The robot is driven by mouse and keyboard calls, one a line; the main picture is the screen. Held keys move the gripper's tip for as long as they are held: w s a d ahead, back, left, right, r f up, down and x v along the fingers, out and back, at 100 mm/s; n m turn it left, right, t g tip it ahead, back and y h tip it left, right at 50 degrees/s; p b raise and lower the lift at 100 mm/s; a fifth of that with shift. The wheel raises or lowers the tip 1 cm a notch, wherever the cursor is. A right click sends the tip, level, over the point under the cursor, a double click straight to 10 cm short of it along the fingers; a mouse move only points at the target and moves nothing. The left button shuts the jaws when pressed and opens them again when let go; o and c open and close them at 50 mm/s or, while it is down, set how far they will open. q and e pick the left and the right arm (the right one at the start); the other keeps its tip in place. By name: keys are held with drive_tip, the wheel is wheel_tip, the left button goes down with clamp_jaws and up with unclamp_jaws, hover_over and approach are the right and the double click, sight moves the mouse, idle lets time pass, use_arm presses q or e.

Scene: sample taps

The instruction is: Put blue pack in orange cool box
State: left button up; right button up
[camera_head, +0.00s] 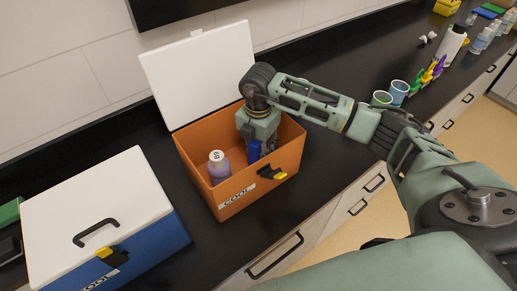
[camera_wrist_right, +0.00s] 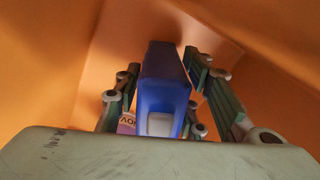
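The blue pack (camera_head: 254,150) is inside the open orange cool box (camera_head: 236,198), below the rim and toward the box's right side. My right gripper (camera_head: 257,144) reaches down into the box from above. Whether the pack touches the box floor is hidden. Orange walls surround it. My left gripper is not in view.
A purple bottle with a white cap (camera_head: 218,166) stands in the orange box, left of the pack. The box's white lid (camera_head: 195,70) is raised behind. A closed blue cool box (camera_head: 150,250) stands at left. Cups (camera_head: 398,90) and bottles (camera_head: 451,45) stand further right.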

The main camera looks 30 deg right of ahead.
drive_tip(key=shift+o, duration=0.5)
drive_tip(key=shift+r, duration=0.5)
wheel_tip(320, 180, up, 10)
drive_tip(key=b, duration=0.3)
drive_tip(key=shift+r+b, duration=0.25)
drive_tip(key=shift+b, duration=0.1)
drive_tip(key=shift+r, duration=0.45)
